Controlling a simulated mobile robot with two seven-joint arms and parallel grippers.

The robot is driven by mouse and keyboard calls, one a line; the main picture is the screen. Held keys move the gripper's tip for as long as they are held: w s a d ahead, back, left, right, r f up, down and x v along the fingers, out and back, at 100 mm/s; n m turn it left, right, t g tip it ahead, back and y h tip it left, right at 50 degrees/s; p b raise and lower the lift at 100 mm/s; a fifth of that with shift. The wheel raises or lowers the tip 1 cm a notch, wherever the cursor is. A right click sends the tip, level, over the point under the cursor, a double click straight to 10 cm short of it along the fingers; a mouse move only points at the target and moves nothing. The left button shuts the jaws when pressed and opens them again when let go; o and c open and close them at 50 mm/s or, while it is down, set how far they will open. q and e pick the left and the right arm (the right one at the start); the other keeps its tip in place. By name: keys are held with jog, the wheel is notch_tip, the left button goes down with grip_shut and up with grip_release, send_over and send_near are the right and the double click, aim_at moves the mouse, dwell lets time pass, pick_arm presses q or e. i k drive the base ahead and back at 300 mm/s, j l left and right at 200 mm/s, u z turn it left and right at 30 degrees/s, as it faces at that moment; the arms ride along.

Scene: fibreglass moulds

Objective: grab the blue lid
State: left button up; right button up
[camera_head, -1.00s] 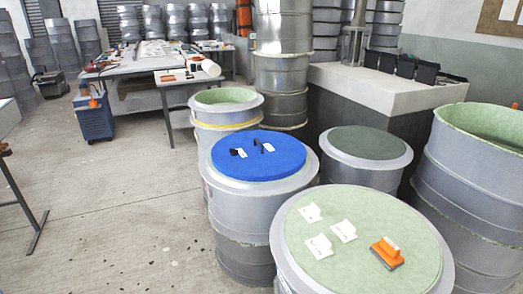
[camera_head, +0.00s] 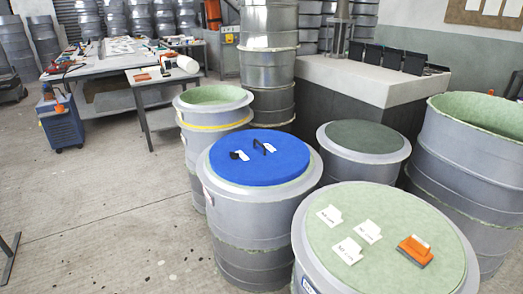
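The blue lid (camera_head: 258,163) is a round blue disc lying on top of a grey drum-shaped mould (camera_head: 252,222) near the middle of the head view. Small black items (camera_head: 239,155) and white tags lie on the lid. Neither of my grippers shows in the head view.
A dark-green-topped mould (camera_head: 362,136) and an open mould (camera_head: 213,96) stand behind. A large open mould (camera_head: 475,150) is at the right.

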aim_at(267, 158)
jog(key=i+j+z, duration=0.1)
jog(key=j, duration=0.2)
jog(key=i+j+z, duration=0.2)
jog(key=j, duration=0.35)
jog(key=i+j+z, duration=0.15)
jog(key=i+j, duration=0.15)
jog(key=i+j+z, duration=0.15)
jog(key=j, duration=0.4)
jog(key=i, duration=0.1)
